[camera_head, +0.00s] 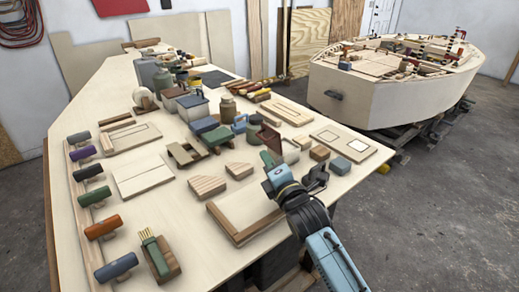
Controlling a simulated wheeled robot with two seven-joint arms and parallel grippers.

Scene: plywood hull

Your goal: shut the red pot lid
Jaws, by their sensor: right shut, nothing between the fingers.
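The red pot lid (269,138) is a dark red-brown flap that stands raised and tilted, not lying flat. It is at the left side of a small pale pot (290,154) toward the right edge of the plywood bench. The picture does not show clearly whether the fingertips touch the lid. My arm hides part of the bench nearby. My left gripper is not in view.
The bench (148,215) is crowded. Wooden blocks (207,186) and a framed board (243,212) lie near my arm. A green jar (254,129) and a blue mug (239,123) stand behind the lid. Mallets (103,227) line the left edge.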

